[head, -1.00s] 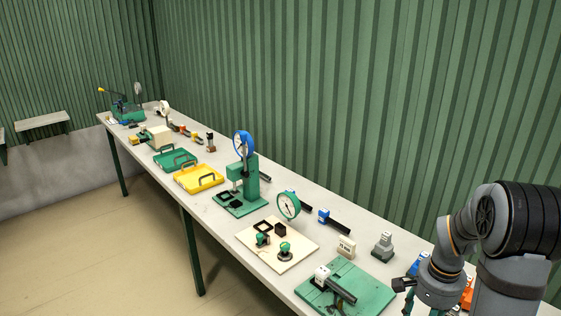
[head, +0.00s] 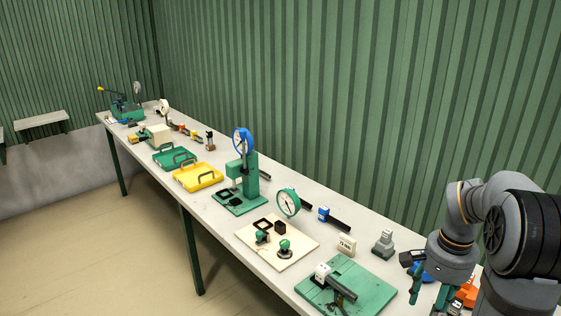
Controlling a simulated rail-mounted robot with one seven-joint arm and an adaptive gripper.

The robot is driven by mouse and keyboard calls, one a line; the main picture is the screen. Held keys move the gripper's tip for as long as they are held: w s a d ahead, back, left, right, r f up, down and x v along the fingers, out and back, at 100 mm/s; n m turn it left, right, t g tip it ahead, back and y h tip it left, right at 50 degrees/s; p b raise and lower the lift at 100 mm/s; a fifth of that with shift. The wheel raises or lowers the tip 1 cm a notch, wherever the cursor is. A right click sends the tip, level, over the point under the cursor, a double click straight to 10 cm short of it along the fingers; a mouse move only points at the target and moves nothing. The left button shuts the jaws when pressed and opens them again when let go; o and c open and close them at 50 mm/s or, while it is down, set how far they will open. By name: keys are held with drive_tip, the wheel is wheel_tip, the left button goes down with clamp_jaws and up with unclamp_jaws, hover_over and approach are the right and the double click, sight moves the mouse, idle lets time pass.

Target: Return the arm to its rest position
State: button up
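My arm is at the lower right of the head view, folded over the near right end of the bench. My gripper (head: 430,299) points down at the bottom of the view, with green fingers partly visible. A gap shows between the fingers, and nothing is seen held between them. The fingertips are close to the lower picture edge and partly hidden, so their height above the bench cannot be told. The gripper is to the right of the green mat (head: 376,274).
A black-and-white tool (head: 338,284) lies on the mat. A grey block (head: 383,243), a white labelled block (head: 346,246), blue and orange items (head: 468,292) are near the arm. A green press with a blue dial (head: 243,180) stands mid-bench. A corrugated wall (head: 350,90) runs behind.

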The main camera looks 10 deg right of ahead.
wheel_tip(320, 180, down, 12)
drive_tip(key=shift+s+r+p, duration=0.1)
drive_tip(key=shift+p, duration=0.35)
wheel_tip(320, 180, up, 6)
drive_tip(key=p, duration=0.6)
drive_tip(key=shift+r, duration=0.25)
drive_tip(key=shift+a, duration=0.15)
